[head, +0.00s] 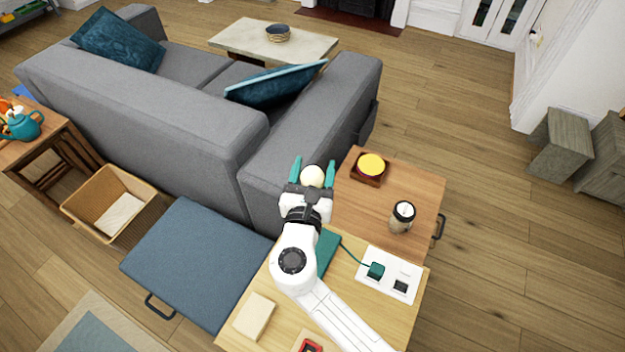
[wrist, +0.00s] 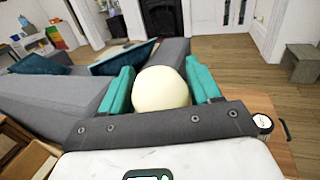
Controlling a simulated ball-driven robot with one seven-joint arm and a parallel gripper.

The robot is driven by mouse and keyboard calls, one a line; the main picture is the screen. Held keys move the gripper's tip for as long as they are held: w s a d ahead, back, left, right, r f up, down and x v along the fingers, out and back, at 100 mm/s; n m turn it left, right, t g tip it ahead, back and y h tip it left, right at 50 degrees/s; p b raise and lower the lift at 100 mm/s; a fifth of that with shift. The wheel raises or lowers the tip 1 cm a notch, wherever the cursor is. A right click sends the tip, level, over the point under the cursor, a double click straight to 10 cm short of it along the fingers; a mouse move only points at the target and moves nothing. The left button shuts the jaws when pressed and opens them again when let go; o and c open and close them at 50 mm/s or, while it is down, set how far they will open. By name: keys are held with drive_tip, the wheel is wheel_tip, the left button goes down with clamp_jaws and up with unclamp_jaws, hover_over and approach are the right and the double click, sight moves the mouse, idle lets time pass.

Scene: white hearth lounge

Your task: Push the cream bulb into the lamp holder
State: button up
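The cream bulb (head: 313,176) is between the teal fingers of my gripper (head: 314,174), which appear closed against its sides. It also shows in the wrist view (wrist: 161,88), round and pale, with its lower part hidden by the gripper body. The gripper is held up, in the picture near the sofa arm and the left edge of the brown table. A teal flat piece (head: 328,252) lies on the light wooden table, partly hidden by my arm, with a cord to a teal plug (head: 376,270). I cannot make out a lamp holder socket; my arm may hide it.
The brown table (head: 345,215) bears a wooden box with a yellow round thing (head: 371,165) and a jar (head: 402,217). The light table (head: 270,310) bears a white socket board (head: 403,269) and a pale block (head: 254,317). A grey sofa (head: 190,125) stands behind.

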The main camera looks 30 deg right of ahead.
drive_tip(key=c, duration=0.8)
drive_tip(key=shift+o, duration=0.2)
drive_tip(key=shift+r, duration=0.1)
